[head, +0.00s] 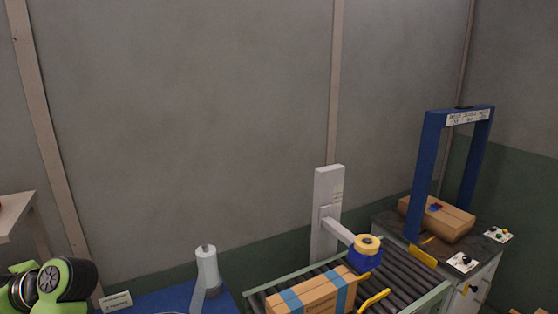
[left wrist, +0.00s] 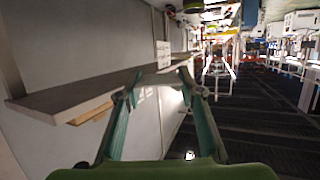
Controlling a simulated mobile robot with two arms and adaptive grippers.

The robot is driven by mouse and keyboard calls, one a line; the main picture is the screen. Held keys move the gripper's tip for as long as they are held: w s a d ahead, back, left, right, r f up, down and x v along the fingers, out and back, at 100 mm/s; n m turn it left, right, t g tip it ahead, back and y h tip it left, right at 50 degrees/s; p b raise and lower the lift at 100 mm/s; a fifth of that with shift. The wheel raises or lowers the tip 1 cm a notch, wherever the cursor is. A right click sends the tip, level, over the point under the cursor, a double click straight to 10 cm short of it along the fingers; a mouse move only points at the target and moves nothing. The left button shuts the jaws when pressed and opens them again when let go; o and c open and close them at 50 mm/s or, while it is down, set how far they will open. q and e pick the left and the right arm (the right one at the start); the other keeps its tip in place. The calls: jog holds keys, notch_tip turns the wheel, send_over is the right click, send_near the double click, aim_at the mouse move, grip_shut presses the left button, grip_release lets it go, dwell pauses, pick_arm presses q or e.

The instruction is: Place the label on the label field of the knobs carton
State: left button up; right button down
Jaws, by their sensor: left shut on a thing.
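My left gripper (left wrist: 156,88) shows in the left wrist view, its two green fingers reaching forward. It is shut on a pale, flat piece (left wrist: 158,79) spanning the fingertips, which looks like the label; its print cannot be read. In the head view, a brown carton with blue tape (head: 312,293) sits on the roller conveyor, cut by the bottom edge. Another brown carton (head: 448,221) stands under a blue arch. I cannot tell which is the knobs carton, and I make out no label field. My right gripper is in neither view.
A post with a yellow and blue tape head (head: 367,247) stands over the conveyor (head: 399,272). The blue arch (head: 425,170) spans the far end. A white roll (head: 207,268) and a small sign (head: 116,301) stand on the blue table. A shelf (left wrist: 70,98) lies left of my fingers.

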pick_arm(q)
jog(key=d+f+m+t+h+b, duration=0.1)
jog(key=d+f+m+t, duration=0.2)
jog(key=d, duration=0.9)
jog(key=d+f+m+t+h+b, duration=0.1)
jog(key=d+f+m+t, duration=0.2)
jog(key=d, duration=1)
jog(key=d+f+m+t+h+b, duration=0.1)
jog(key=d+f+m+t, duration=0.2)
jog(key=d, duration=0.9)
notch_tip(320, 180, down, 3)
jog(key=shift+w+d+r+t, duration=0.15)
jog(key=shift+w+d+t, duration=0.15)
jog(key=shift+t, duration=0.6)
jog(key=shift+s+a, duration=0.1)
